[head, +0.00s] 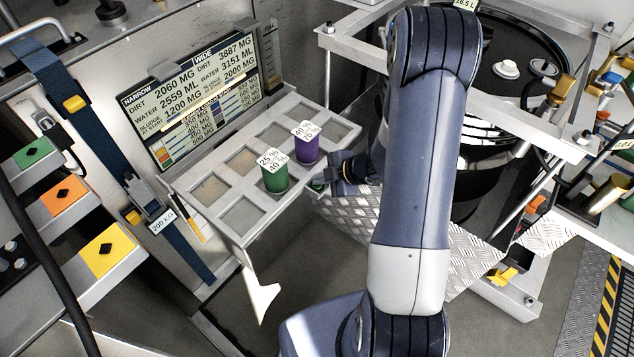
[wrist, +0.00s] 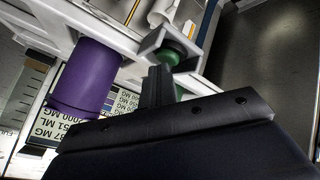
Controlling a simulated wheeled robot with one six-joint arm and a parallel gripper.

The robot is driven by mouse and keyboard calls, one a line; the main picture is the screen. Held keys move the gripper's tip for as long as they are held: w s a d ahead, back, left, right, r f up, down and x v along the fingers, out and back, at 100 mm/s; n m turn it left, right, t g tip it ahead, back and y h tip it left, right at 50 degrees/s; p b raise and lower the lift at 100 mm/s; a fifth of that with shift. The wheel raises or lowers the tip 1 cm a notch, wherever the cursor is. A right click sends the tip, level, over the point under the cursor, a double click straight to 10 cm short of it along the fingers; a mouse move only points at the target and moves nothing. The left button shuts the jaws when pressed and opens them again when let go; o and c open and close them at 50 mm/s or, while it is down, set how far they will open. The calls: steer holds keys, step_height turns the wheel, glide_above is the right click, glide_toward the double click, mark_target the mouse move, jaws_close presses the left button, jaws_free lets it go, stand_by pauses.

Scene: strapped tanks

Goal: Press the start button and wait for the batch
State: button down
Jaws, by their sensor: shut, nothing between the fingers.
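A small dark-green round piece (head: 318,184), which looks like the start button, sits at the right front edge of the panelled tray. My gripper (head: 333,183) is shut and empty right beside it, pointing left. In the wrist view a green round piece (wrist: 178,50) shows in a grey square bracket, just beyond my shut fingers (wrist: 157,78). I cannot tell whether the fingers touch it or whether it is pressed in. The display board (head: 200,95) on the wall lists dirt and water amounts.
A green canister (head: 275,180) and a purple canister (head: 306,150) stand in the tray (head: 225,215), close left of my gripper. The purple one also shows in the wrist view (wrist: 88,75). A framed black tank (head: 510,65) stands at the right. Coloured blocks (head: 100,250) are at the left.

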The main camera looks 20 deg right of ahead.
steer(key=shift+r+p, duration=0.95)
step_height(320, 180, up, 5)
steer(key=p, duration=0.5)
stand_by(0.7)
